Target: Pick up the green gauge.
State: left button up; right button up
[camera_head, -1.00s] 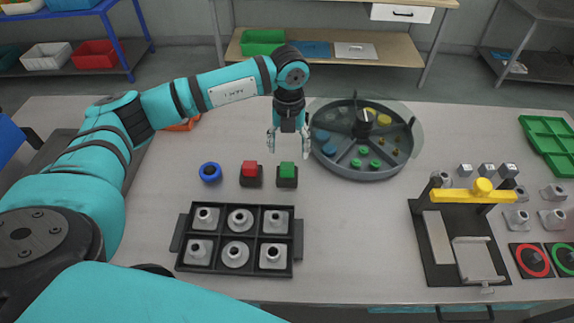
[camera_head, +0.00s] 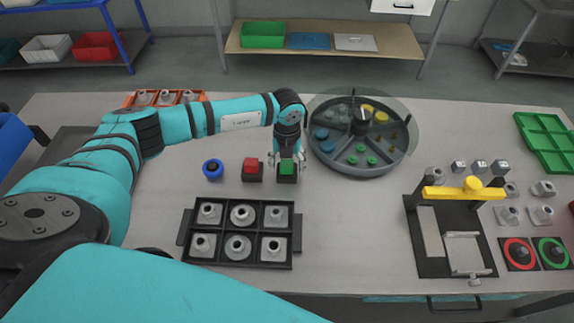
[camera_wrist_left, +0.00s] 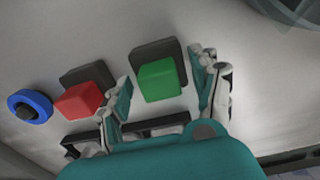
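The green gauge (camera_head: 287,167) shows as a green block on a square black base. It stands at the right end of a short row on the table, and also shows in the left wrist view (camera_wrist_left: 160,80). My left gripper (camera_head: 286,161) points down over it, open. In the left wrist view, one finger of the left gripper (camera_wrist_left: 163,92) is on each side of the green block. A gap shows between the block and both fingers. I cannot tell how low the fingertips are. My right gripper is not in view.
A red block (camera_head: 252,166) on a black base and a blue ring (camera_head: 213,170) stand to the left. A black tray (camera_head: 187,228) with several metal parts lies in front. A round grey tank (camera_head: 365,172) is behind right. A black fixture (camera_head: 425,266) stands further right.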

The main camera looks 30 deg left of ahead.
pick_arm(q)
jog(key=c, duration=1.1)
jog(key=shift+c, duration=0.5)
jog(key=shift+r, duration=0.15)
